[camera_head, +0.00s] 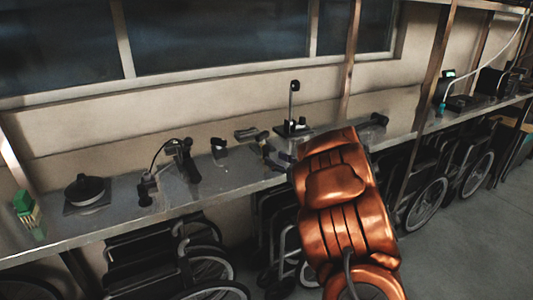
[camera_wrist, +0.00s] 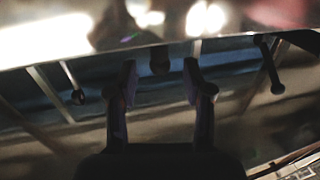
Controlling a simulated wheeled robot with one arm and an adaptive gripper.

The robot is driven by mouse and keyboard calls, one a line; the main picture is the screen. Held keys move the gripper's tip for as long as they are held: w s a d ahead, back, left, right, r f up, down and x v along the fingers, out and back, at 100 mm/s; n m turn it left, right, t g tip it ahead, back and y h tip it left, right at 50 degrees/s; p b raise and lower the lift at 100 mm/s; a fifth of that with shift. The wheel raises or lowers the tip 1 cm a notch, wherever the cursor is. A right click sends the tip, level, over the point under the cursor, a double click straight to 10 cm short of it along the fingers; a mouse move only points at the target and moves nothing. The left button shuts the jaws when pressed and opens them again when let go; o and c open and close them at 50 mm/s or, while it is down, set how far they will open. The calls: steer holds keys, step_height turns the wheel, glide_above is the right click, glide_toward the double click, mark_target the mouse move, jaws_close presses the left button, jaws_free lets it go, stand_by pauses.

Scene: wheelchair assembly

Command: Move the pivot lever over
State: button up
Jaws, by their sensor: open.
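My gripper (camera_wrist: 158,78) is open in the wrist view, its two dark fingers apart on either side of a dark rounded knob (camera_wrist: 160,60). Whether either finger touches the knob cannot be told. The view is dim, and I cannot confirm that the knob belongs to the pivot lever. In the head view, my orange arm reaches over the bench and hides most of its own end. A thin black upright lever with a round top (camera_head: 294,88) stands on a dark base just behind the arm. It may be the pivot lever.
Wheelchairs (camera_head: 165,255) stand underneath. Wooden posts (camera_head: 350,60) rise along the bench. Floor is open at right.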

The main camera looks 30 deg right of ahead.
mark_target(268, 154)
steer(key=w, duration=0.3)
steer(key=w+p, duration=0.1)
steer(key=w, duration=0.1)
steer(key=shift+w+a, duration=0.35)
steer(key=shift+a, duration=0.05)
jaws_close()
stand_by(0.4)
